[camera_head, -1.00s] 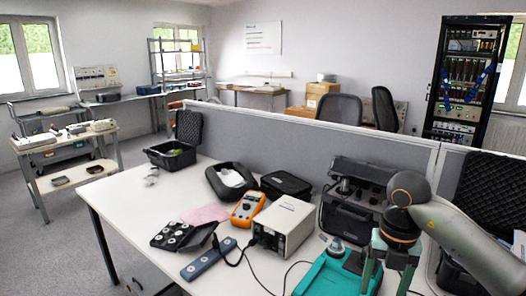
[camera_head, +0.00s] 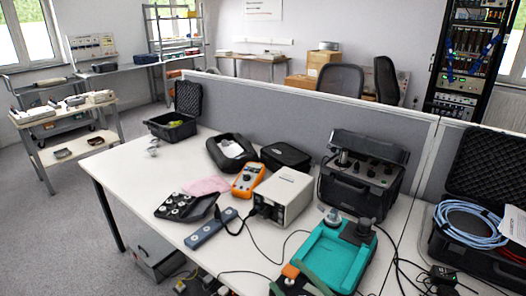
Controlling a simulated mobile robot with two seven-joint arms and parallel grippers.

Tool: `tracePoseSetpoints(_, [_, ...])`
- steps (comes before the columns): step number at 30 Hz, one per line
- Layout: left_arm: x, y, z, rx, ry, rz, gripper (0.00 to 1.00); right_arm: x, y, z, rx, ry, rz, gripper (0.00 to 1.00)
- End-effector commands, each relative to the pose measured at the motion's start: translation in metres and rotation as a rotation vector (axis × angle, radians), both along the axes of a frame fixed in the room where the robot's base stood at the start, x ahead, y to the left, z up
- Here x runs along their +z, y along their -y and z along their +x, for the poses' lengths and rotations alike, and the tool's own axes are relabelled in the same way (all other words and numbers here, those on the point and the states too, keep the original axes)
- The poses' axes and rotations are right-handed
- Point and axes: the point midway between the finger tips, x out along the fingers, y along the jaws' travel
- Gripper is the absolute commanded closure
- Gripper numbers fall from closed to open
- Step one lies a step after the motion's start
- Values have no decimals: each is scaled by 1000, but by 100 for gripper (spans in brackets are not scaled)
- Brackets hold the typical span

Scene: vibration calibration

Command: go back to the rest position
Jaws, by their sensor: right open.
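My right gripper (camera_head: 300,280) shows only in part at the bottom edge of the head view, in front of the teal tray's near left corner. Greenish finger parts and an orange piece show there, and the jaws are open, with nothing seen between them. The teal tray (camera_head: 326,262) lies on the white table (camera_head: 135,182). My left gripper is out of view.
A white box instrument (camera_head: 284,198), an orange multimeter (camera_head: 248,180) and a grey power strip (camera_head: 211,229) lie left of the tray. A black case instrument (camera_head: 358,187) stands behind it. An open case with blue cable (camera_head: 468,225) is at right. A grey partition (camera_head: 290,108) bounds the table's back.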

Motion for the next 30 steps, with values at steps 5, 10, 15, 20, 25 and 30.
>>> tracePoseSetpoints(5, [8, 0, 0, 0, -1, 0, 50, -108, 63, -31, -322, -485, 78, 30])
tracePoseSetpoints(10, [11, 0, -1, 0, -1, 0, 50, -194, 97, -98, -484, -875, 80, 30])
tracePoseSetpoints(15, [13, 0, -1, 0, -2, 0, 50, -235, 107, -152, -540, -1102, 72, 30])
tracePoseSetpoints(20, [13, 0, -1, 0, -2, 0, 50, -245, 109, -168, -550, -1167, 66, 30])
tracePoseSetpoints(25, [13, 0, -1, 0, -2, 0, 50, -245, 109, -168, -549, -1167, 66, 30])
tracePoseSetpoints(30, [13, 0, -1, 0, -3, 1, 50, -245, 109, -168, -549, -1165, 66, 30])
